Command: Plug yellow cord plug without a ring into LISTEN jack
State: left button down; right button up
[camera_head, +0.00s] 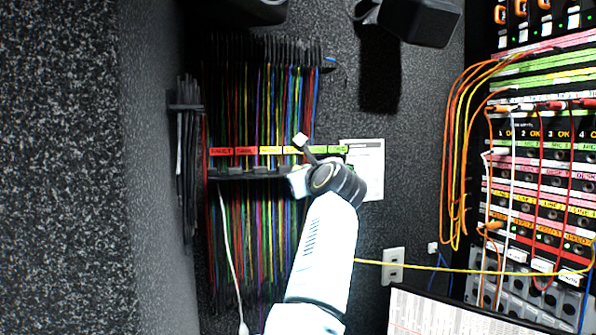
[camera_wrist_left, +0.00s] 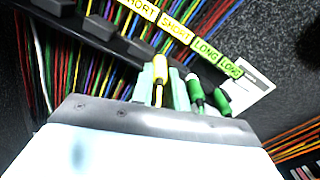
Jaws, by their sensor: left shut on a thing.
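My left gripper (camera_head: 297,181) is at the cord rack, just below the second yellow SHORT label. The left wrist view shows its pale fingers (camera_wrist_left: 161,88) shut on a yellow plug (camera_wrist_left: 160,67). Whether this plug carries a ring is too small to tell. Two green plugs, one nearer (camera_wrist_left: 195,89) and one farther (camera_wrist_left: 222,101), hang just right of the fingers below the LONG labels. The jack panel (camera_head: 545,170) is at the far right, with rows of labelled jacks. I cannot read which jack is LISTEN. My right gripper is not in view.
The cord rack (camera_head: 250,172) holds many hanging coloured cords. Orange and yellow cords (camera_head: 459,140) loop left of the panel. One yellow cord (camera_head: 430,267) stretches from behind my arm to the panel. A dark box (camera_head: 420,20) juts out at the top.

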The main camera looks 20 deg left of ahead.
pick_arm(q)
jog(key=shift+r, duration=0.15)
dwell(0.3)
notch_tip(320, 180, up, 2)
jog(key=shift+r+p, duration=0.15)
jog(key=shift+p, duration=1)
jog(key=shift+b+v, duration=1.4)
jog(key=shift+v, duration=0.1)
